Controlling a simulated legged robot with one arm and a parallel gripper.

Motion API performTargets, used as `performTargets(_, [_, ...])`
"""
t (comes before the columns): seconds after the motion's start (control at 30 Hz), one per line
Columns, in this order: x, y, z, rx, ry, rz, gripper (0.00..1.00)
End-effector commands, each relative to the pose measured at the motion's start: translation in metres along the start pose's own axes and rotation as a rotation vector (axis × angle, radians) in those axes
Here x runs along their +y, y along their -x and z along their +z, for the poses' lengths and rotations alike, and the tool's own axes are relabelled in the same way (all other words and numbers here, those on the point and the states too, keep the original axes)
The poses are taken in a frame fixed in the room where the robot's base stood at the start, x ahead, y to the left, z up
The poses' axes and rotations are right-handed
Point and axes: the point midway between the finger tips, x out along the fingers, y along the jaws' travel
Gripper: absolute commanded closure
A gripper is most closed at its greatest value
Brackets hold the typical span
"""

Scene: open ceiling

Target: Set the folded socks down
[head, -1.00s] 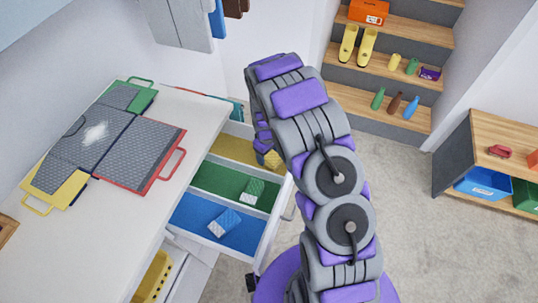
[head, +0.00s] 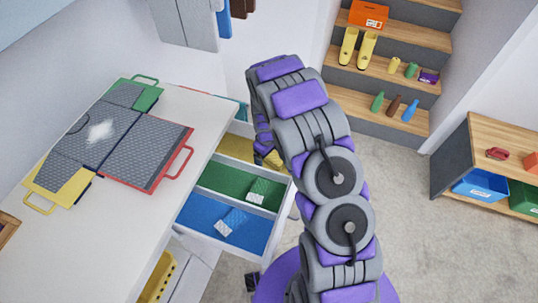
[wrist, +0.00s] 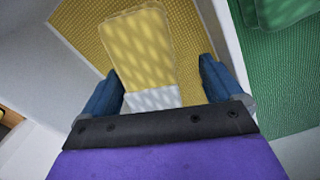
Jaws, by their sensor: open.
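The folded socks (wrist: 143,45), yellow with a white end, lie in the yellow compartment (wrist: 85,28) of the open drawer in the wrist view. My gripper (wrist: 160,68) is open, with one dark blue finger on each side of the socks. Gaps show between the socks and both fingers. The white end is closest to my gripper's palm. In the head view, my arm reaches over the drawer; the gripper is mostly hidden behind the arm, and the yellow compartment (head: 235,147) shows only partly.
The drawer's green compartment (head: 215,177) holds green-and-white folded socks (head: 257,190). Its blue compartment (head: 203,212) holds blue-and-white ones (head: 231,221). A white counter (head: 110,225) with folded mats stands at left. Wooden stairs (head: 405,75) and a shelf (head: 505,135) stand right; floor between is clear.

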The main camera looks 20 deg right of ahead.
Motion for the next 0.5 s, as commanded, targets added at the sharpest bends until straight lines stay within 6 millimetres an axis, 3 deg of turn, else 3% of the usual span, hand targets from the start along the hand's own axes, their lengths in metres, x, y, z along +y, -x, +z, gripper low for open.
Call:
performTargets(0.27, [0.005, 0.034, 0.003, 0.007, -0.003, -0.004, 0.07])
performTargets(0.5, [0.000, 0.084, -0.001, 0.002, -0.002, 0.002, 0.07])
